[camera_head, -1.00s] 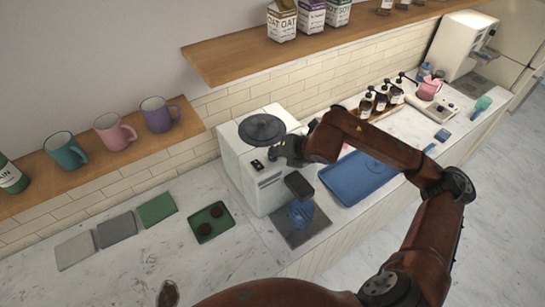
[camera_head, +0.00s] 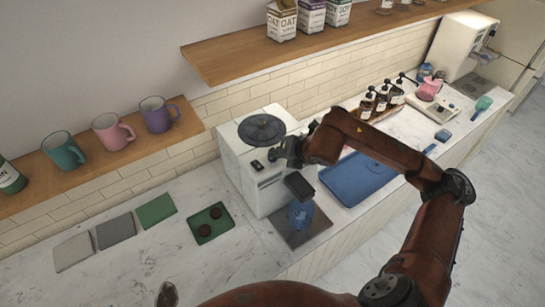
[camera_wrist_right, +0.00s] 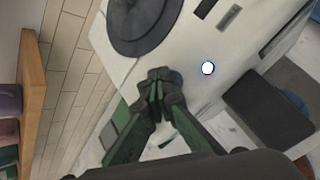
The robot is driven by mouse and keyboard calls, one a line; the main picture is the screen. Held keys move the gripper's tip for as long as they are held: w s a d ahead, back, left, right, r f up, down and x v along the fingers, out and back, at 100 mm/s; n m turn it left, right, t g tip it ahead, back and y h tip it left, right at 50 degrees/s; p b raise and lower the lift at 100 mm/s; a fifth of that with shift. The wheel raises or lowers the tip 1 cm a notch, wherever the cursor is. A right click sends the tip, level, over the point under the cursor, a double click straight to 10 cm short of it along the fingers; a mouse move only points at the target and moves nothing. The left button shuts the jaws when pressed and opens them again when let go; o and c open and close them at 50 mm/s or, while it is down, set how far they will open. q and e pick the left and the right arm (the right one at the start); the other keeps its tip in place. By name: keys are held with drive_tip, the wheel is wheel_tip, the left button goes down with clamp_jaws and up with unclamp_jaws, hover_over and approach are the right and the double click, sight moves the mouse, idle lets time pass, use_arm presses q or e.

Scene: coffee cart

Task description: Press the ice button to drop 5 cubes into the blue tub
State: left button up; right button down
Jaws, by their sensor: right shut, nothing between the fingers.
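The white ice machine (camera_head: 252,140) with a round dark lid stands on the counter. My right gripper (camera_head: 276,156) is shut and empty, its fingertips close to the machine's upper front. My left gripper is not in view.
A blue tray (camera_head: 350,185) lies right of the machine, under my right arm. A small green tray (camera_head: 198,237) with two dark round things lies left. Mugs stand on the low shelf (camera_head: 95,163); bottles stand farther along the counter. The counter's front left is clear.

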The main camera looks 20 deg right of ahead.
sight(275, 159)
drive_tip(key=shift+r, duration=0.9)
drive_tip(key=shift+r+p, duration=1.1)
drive_tip(key=shift+r, duration=1.45)
